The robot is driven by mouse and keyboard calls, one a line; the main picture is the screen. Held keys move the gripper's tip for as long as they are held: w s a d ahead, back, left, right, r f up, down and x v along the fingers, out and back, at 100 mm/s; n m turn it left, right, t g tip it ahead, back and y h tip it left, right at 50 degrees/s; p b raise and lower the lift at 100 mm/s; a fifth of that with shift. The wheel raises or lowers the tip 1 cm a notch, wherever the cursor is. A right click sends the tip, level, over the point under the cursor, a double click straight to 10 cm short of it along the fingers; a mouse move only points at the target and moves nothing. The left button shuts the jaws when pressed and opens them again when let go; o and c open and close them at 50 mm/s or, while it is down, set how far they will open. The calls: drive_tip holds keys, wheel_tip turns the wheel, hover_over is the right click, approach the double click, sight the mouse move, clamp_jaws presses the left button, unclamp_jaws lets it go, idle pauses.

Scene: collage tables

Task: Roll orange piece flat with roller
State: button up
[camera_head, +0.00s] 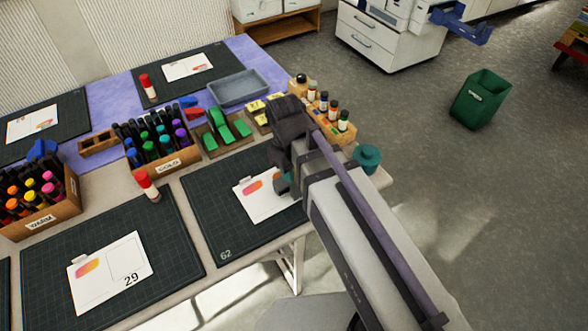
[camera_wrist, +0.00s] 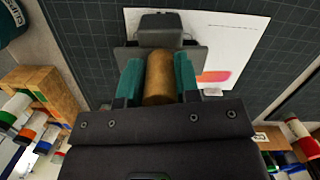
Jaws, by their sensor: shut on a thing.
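My gripper (camera_wrist: 158,80) has its teal fingers shut on the wooden handle of the roller (camera_wrist: 158,76). The roller's dark grey head (camera_wrist: 160,30) lies over the edge of a white card (camera_wrist: 240,40). The orange piece (camera_wrist: 213,77), shading to pink, is on the card to the right of the handle, partly hidden by the right finger. In the head view my gripper (camera_head: 284,184) is low over the right part of the card (camera_head: 262,207), beside the orange piece (camera_head: 253,187). Whether the roller touches the card is unclear.
The card lies on a dark cutting mat (camera_head: 226,238) marked 62. A wooden rack of bottles (camera_head: 340,130) and a teal jar (camera_head: 368,157) stand right of my gripper. Green-handled tools (camera_head: 222,127) lie behind. A red-capped glue stick (camera_head: 147,186) stands to the left.

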drive_tip(key=shift+w+a, duration=0.35)
drive_tip(key=shift+w, duration=0.2)
drive_tip(key=shift+w+a, duration=0.3)
drive_tip(key=shift+w, duration=0.2)
wheel_tip(320, 180, up, 7)
drive_tip(key=p, duration=0.7)
